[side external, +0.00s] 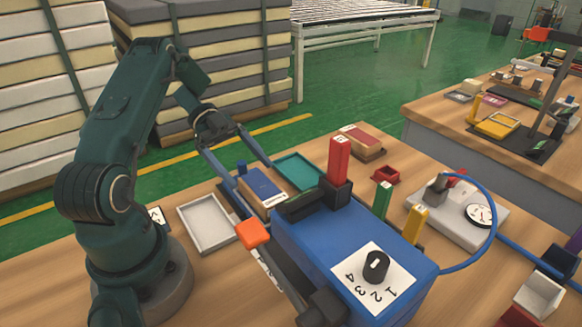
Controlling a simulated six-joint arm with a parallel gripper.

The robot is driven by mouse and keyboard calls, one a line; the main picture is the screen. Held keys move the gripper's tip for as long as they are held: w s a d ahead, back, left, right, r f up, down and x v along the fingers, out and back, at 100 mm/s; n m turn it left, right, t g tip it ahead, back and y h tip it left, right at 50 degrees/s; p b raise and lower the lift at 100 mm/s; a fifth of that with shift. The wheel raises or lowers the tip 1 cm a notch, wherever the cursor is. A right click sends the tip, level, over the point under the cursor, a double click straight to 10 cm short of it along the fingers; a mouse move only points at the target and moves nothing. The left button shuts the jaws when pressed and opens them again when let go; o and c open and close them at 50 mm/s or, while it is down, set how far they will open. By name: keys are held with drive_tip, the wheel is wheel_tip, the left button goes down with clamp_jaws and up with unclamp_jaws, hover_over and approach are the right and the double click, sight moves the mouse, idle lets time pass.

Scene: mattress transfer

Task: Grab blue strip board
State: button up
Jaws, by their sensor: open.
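A flat board with a blue top and a pale edge (265,184) lies on the workbench just left of the teal panel; it looks like the blue strip board. My gripper (250,176) reaches down over it from the upper left. Its two long blue fingers are spread apart, one at the board's left side and one near its far right side. Nothing is held between them. I cannot tell whether the fingertips touch the board. The board's near right part is close to the blue machine box.
An empty grey tray (207,224) lies left of the board. A teal panel (298,171) and a red-topped block (360,140) lie beyond.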

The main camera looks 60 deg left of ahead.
sight(262, 186)
drive_tip(key=shift+x, duration=2.15)
